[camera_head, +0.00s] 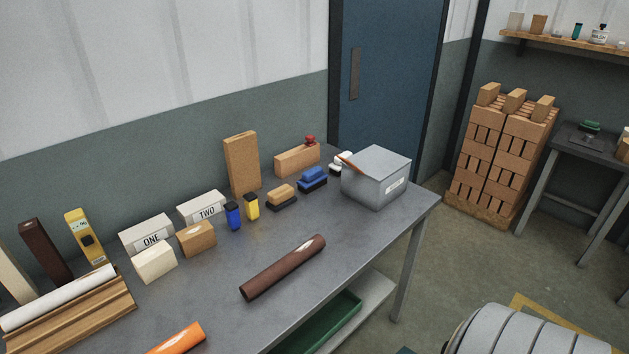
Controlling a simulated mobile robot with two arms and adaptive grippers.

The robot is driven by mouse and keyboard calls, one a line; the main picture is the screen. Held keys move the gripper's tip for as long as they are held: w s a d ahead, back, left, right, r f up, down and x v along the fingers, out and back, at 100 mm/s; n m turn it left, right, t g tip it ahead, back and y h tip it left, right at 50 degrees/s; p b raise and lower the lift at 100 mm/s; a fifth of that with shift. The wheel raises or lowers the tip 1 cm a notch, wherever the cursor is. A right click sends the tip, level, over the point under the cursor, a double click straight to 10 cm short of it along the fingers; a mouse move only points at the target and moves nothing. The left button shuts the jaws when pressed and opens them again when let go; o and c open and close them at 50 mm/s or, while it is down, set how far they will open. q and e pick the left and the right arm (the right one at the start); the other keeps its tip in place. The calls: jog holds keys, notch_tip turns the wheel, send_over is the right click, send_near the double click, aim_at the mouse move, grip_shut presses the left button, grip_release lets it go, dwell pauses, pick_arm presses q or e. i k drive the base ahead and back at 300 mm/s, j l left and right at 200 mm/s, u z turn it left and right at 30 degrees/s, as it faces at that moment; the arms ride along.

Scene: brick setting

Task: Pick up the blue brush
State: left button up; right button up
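The blue brush (312,177) lies on the far right part of the grey workbench (335,250). It has a blue top and a dark underside. It sits just left of a grey box (376,176), in front of a long tan brick (297,159). A similar brush with a tan top (282,194) lies just to its left. Neither of my grippers is in view.
A brown cylinder (283,267) lies on the bench in front of the brushes. Blue (233,216) and yellow (252,206) small containers stand left of them. A tall tan block (242,162) stands behind. A brick stack (500,150) stands on the floor at right.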

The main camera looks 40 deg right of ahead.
aim_at(314, 178)
jog(key=z, duration=1.4)
jog(key=u, duration=0.9)
jog(key=i+l+u, duration=0.1)
jog(key=l+u, duration=0.3)
jog(key=l, duration=0.2)
jog(key=l+u, duration=0.4)
jog(key=l, duration=0.15)
jog(key=l+u, duration=0.4)
jog(key=l, duration=0.2)
